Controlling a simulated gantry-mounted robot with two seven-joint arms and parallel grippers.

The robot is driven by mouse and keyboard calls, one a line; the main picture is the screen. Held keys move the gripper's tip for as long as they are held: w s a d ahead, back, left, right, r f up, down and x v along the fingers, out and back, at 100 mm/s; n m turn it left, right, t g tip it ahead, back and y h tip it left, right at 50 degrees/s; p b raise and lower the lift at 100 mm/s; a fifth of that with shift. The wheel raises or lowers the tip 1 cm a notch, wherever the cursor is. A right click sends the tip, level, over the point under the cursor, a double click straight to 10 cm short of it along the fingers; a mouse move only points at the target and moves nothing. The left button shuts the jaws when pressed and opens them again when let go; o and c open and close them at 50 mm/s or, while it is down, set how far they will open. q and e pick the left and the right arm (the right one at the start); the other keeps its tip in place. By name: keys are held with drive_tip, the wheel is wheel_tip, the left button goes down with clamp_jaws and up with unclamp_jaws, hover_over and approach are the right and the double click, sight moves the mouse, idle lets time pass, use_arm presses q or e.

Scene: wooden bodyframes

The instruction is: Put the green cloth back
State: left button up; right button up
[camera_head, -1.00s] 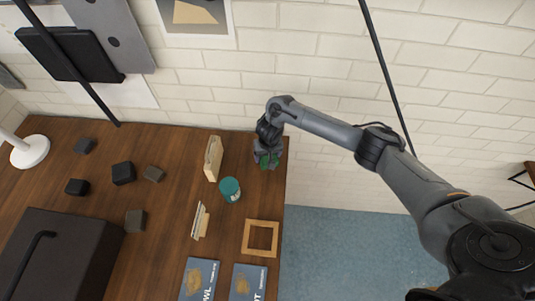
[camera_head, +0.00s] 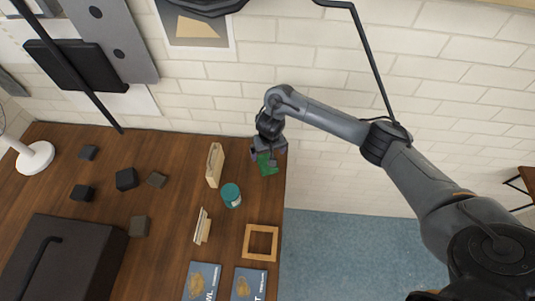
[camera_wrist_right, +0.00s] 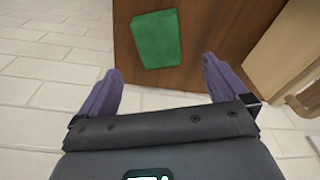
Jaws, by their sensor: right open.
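The green cloth (camera_head: 267,166) lies flat on the wooden table near its far right corner. In the right wrist view the green cloth (camera_wrist_right: 156,39) is a folded rectangle on the brown table top, beyond the fingertips. My right gripper (camera_head: 266,151) is above and just behind the cloth, partly covering it in the head view. In the wrist view my right gripper (camera_wrist_right: 161,75) has its two fingers spread wide with nothing between them. My left gripper is not in view.
A teal can (camera_head: 231,195), an upright wooden block (camera_head: 215,165), a stack of thin wooden pieces (camera_head: 202,225) and a square wooden frame (camera_head: 260,242) stand near the cloth. Dark blocks (camera_head: 127,179) and a large dark box (camera_head: 66,258) are left. A brick wall borders the back.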

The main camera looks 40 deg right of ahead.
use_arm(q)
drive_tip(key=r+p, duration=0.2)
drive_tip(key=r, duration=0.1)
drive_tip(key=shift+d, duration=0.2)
use_arm(e)
drive_tip(key=r, duration=0.3)
drive_tip(key=shift+s+a+r, duration=0.1)
drive_tip(key=shift+s+r, duration=0.15)
drive_tip(key=shift+r, duration=0.1)
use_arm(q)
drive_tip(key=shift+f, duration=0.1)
